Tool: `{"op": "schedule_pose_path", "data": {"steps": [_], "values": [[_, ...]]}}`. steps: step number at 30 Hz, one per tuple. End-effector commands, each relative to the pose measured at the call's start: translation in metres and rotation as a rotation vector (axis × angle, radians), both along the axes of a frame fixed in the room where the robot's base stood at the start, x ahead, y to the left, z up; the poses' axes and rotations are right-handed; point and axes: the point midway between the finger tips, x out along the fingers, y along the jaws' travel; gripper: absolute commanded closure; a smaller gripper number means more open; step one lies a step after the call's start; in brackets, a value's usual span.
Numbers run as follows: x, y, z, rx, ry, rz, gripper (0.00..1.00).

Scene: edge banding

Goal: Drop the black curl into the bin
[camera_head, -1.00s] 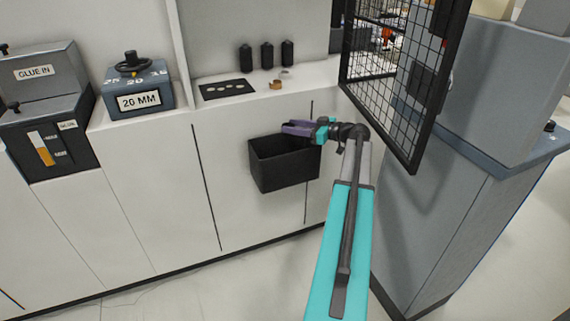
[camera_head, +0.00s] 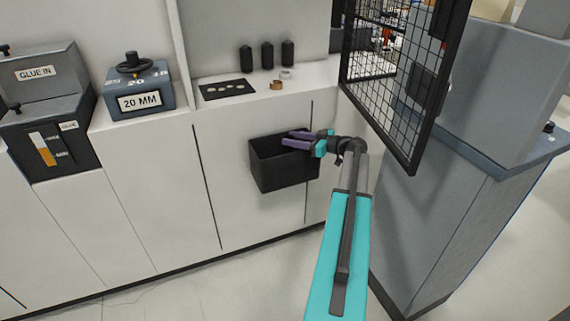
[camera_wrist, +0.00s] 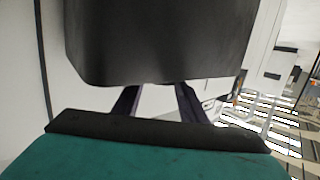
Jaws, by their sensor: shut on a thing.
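The black bin (camera_head: 285,171) is an open-topped box on the front of the white cabinet. In the wrist view, a large dark surface, apparently the bin's wall (camera_wrist: 160,40), covers the fingertips. Only the rear parts of the fingers show below its edge.
A mesh guard door (camera_head: 385,85) stands open close to the right of my arm, beside a grey machine cabinet (camera_head: 465,190). The white counter (camera_head: 235,102) behind the bin holds black cylinders, a black plate with holes and small rings. The floor ahead is clear.

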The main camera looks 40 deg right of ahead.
Motion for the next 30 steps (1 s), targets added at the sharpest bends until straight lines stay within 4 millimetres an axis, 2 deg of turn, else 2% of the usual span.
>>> {"op": "schedule_pose_path", "data": {"steps": [1,4,5,14,19,23,30], "values": [[0.000,0.000,0.000,0.000,0.000,0.000,0.58],[0.000,0.000,0.000,0.000,0.000,0.000,0.42],[0.000,0.000,0.000,0.000,0.000,0.000,0.40],[-0.001,0.000,0.000,0.000,0.000,0.000,0.40],[-0.007,-0.002,0.001,0.000,0.000,-0.001,0.40],[-0.019,-0.006,0.002,0.000,0.000,-0.002,0.40],[-0.052,-0.016,0.008,0.000,-0.001,-0.002,0.40]]}}
